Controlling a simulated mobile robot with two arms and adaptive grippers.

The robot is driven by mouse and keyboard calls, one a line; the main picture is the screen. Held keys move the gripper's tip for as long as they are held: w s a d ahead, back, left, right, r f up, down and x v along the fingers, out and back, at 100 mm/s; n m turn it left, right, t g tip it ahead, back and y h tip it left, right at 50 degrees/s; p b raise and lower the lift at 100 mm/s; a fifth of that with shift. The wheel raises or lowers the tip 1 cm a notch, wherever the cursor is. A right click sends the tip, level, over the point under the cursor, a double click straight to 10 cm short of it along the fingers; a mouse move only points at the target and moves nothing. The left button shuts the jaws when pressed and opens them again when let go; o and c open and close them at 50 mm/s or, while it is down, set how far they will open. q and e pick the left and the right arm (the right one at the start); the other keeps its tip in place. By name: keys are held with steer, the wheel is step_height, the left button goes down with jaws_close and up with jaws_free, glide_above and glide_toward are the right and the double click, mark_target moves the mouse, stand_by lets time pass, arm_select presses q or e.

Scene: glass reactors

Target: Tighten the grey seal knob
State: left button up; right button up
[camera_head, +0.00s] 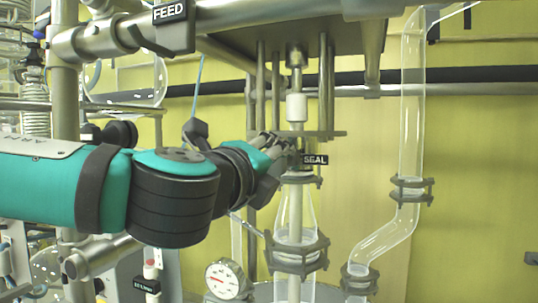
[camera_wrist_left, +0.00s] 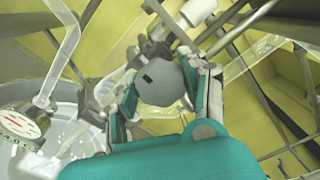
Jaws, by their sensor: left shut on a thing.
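My left gripper (camera_head: 277,150) reaches in from the left at the black SEAL label (camera_head: 315,160) on the vertical shaft assembly. In the left wrist view, a rounded grey knob (camera_wrist_left: 161,82) with a small dark slot sits between the two fingers of my left gripper (camera_wrist_left: 165,95). The fingers are shut on it from both sides. In the head view the knob is hidden behind the fingers. My right gripper is not in view.
A glass neck with a clamped flange (camera_head: 297,252) stands below the seal. A bent glass pipe (camera_head: 412,110) runs down at the right. A pressure gauge (camera_head: 226,279) is below my arm, and it also shows in the wrist view (camera_wrist_left: 20,124). Steel rods (camera_head: 261,90) hang behind the gripper.

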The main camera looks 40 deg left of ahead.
arm_select(q)
steer(key=m+p, duration=0.2)
steer(key=m, duration=0.2)
steer(key=shift+r+m, duration=0.1)
steer(key=shift+m, duration=0.2)
steer(key=m+p, duration=0.2)
steer(key=m, duration=0.2)
steer(key=shift+d+m, duration=0.1)
steer(key=shift+m, duration=0.2)
steer(key=m+p, duration=0.2)
steer(key=m, duration=0.2)
steer(key=shift+m, duration=0.3)
steer(key=m, duration=0.2)
steer(key=shift+m, duration=0.4)
steer(key=m, duration=0.4)
steer(key=shift+d+f, duration=0.1)
steer(key=shift+f, duration=0.1)
steer(key=m, duration=0.9)
steer(key=shift+f+m, duration=0.1)
steer(key=shift+m, duration=2.4)
